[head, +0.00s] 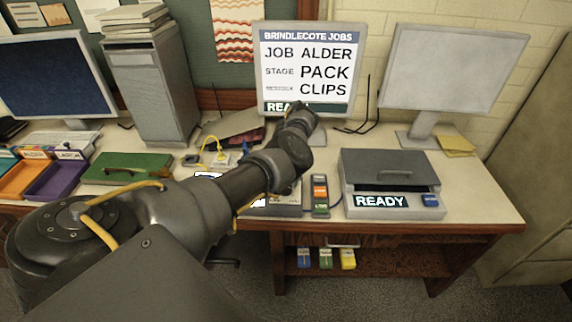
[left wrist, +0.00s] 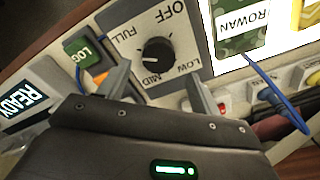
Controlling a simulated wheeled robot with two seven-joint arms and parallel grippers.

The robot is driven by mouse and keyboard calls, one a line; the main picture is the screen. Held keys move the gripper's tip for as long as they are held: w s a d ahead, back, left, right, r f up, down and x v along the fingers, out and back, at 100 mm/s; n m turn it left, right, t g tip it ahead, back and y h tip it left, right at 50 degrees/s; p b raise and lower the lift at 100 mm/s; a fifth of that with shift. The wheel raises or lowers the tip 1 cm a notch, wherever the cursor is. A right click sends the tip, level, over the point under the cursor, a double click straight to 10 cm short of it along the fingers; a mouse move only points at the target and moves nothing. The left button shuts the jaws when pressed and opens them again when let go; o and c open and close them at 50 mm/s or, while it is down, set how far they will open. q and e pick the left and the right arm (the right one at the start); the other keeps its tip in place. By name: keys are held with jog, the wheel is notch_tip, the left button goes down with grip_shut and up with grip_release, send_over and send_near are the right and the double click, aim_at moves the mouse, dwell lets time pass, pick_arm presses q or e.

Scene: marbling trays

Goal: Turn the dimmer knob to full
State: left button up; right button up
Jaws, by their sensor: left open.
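The black dimmer knob (left wrist: 155,51) sits on a pale grey panel (left wrist: 215,70) in the left wrist view. OFF, LOW, MID and FULL are printed around it. I cannot tell surely which label its pointer faces. My left gripper (left wrist: 158,80) is open, with one fingertip at the panel's FULL/MID side and the other near LOW. The knob lies just beyond the gap between the fingers, and they appear not to grip it. In the head view my left arm hides the knob and most of the panel, and the fingers are not visible. My right gripper is not in view.
A green LOG block (left wrist: 88,52) and a READY display (left wrist: 24,103) flank the panel. In the head view a grey READY machine (head: 388,168) stands right, a green case (head: 127,167) left.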

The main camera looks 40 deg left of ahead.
pick_arm(q)
jog(key=shift+s+d+r, duration=0.1)
jog(key=shift+d+r, duration=0.1)
jog(key=shift+r, duration=0.5)
jog(key=shift+a+r, duration=0.15)
jog(key=shift+r, duration=0.35)
jog(key=shift+r+b, duration=0.55)
jog(key=shift+r, duration=0.1)
notch_tip(320, 180, up, 3)
jog(key=shift+s+p, duration=0.1)
jog(key=shift+p, duration=0.3)
